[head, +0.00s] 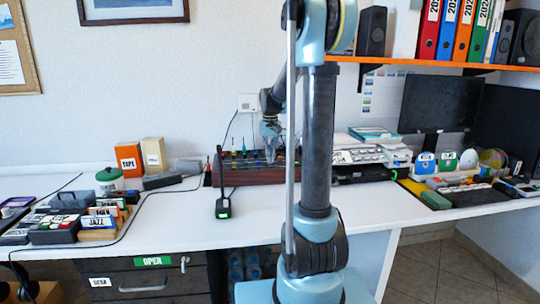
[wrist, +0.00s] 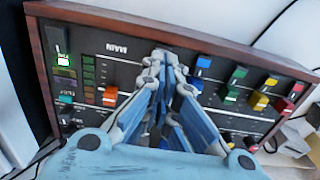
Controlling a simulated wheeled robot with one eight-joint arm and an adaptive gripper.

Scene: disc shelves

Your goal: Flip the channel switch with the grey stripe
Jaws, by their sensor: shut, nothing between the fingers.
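The mixer panel (wrist: 90,45) is dark with a wooden frame and fills much of the wrist view. It carries coloured switches or caps, among them a blue one (wrist: 203,62), a green one (wrist: 237,76), a yellow one (wrist: 269,83) and a red one (wrist: 296,91) on the right. An orange-red control (wrist: 109,95) sits left of centre. I cannot make out a grey stripe on any switch; my gripper hides the middle of the panel. My gripper (wrist: 167,60) is shut and empty over the panel. In the head view my gripper (head: 270,148) is above the wood-sided mixer (head: 250,175).
Crates of records (head: 95,225) and orange and beige boxes (head: 130,158) stand to the left. A shelf with binders (head: 440,63) hangs at upper right. The white desk front (head: 180,225) is mostly clear.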

